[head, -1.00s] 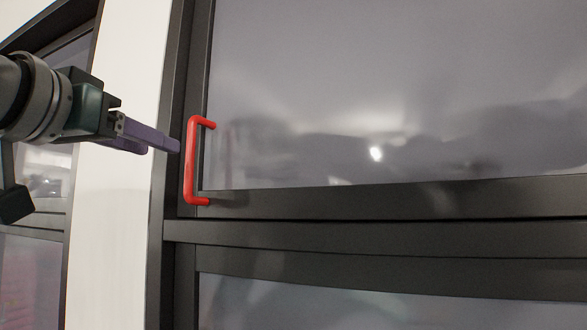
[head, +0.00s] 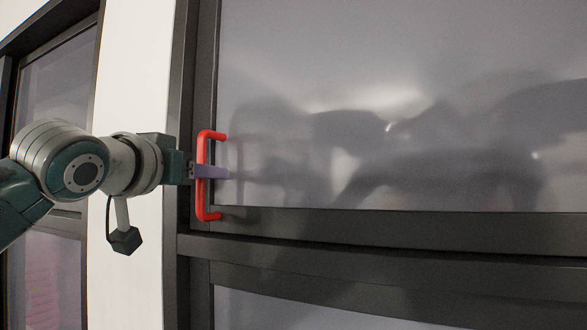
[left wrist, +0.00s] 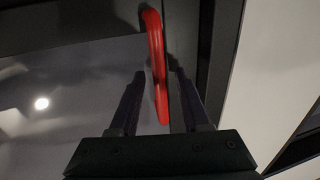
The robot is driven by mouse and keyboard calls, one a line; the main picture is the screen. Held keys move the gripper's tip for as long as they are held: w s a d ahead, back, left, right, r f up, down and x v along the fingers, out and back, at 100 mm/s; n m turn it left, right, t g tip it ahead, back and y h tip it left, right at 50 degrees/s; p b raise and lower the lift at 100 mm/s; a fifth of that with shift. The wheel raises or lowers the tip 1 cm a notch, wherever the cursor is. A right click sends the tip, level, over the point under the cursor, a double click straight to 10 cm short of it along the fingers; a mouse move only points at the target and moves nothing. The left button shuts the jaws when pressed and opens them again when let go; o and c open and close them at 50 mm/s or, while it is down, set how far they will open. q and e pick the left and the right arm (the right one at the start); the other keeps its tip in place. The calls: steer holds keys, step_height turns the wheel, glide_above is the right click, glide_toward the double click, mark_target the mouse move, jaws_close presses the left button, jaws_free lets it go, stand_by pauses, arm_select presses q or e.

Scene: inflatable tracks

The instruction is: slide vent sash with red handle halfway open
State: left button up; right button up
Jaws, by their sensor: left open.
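The red handle (head: 203,190) is a vertical bar on the left stile of the dark-framed vent sash (head: 400,222), which holds a grey glass pane. My left gripper (head: 212,171) is at the handle's middle, its purple fingers reaching past the bar in the head view. In the left wrist view the red handle (left wrist: 156,70) runs between the two dark fingers of my left gripper (left wrist: 156,95). The fingers are spread, one on each side of the bar. The sash's left stile stands against the dark outer frame. My right gripper is out of view.
A white wall strip (head: 135,80) stands left of the frame, with another dark-framed window (head: 55,90) beyond it. A lower pane (head: 400,308) sits beneath the dark horizontal rail (head: 400,275). Blurred reflections show on the glass.

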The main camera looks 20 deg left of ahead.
arm_select(q)
jaws_close()
stand_by(1.4)
